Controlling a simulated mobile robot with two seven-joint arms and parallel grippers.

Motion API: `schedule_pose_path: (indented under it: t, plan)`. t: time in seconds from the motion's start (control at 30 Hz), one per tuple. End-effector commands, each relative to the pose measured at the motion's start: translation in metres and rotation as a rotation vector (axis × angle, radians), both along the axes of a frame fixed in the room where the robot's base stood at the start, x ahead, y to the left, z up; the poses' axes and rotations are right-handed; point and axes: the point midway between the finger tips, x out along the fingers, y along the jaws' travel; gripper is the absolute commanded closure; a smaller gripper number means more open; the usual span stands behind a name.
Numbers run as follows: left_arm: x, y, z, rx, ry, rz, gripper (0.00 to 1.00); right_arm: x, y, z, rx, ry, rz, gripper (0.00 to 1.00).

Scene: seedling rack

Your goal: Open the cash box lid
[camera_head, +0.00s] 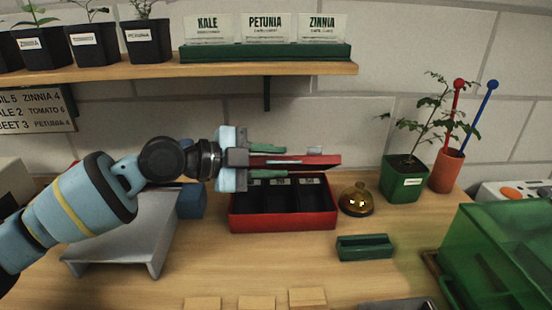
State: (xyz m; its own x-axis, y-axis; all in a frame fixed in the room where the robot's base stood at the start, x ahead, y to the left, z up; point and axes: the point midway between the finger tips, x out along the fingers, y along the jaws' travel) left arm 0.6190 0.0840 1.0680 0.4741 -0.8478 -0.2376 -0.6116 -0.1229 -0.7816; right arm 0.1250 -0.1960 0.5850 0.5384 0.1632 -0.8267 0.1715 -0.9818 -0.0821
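The red cash box (284,222) stands on the table in the middle of the view. Its inside shows, with black compartments. Its red lid (325,160) is raised at the back of the box, seen nearly edge-on. My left gripper (285,161) reaches in from the left over the box. Its two green-tipped fingers are apart, one above and one below the lid's edge. Whether either finger touches the lid I cannot tell. The gripper hides the lid's left part. My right gripper is not in view.
A green translucent bin (500,250) is at the right. A grey stand (130,235) is at the left. A shelf (200,70) runs above.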

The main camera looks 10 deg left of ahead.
Motion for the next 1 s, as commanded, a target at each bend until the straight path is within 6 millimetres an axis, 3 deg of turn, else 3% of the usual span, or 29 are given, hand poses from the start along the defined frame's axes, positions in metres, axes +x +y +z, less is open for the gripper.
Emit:
schedule_pose_path:
  t: [0.4, 0.63, 1.0]
  plan:
    - [0.0043, -0.0075, -0.0028, 0.001, -0.001, 0.001, 0.71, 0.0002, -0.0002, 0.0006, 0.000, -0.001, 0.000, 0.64]
    - [0.0042, -0.0073, -0.0028, 0.001, -0.001, 0.001, 1.00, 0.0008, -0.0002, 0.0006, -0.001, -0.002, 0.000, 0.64]
    - [0.0085, -0.0072, 0.0017, -0.006, 0.027, 0.002, 1.00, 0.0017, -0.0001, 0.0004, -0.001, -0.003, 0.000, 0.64]
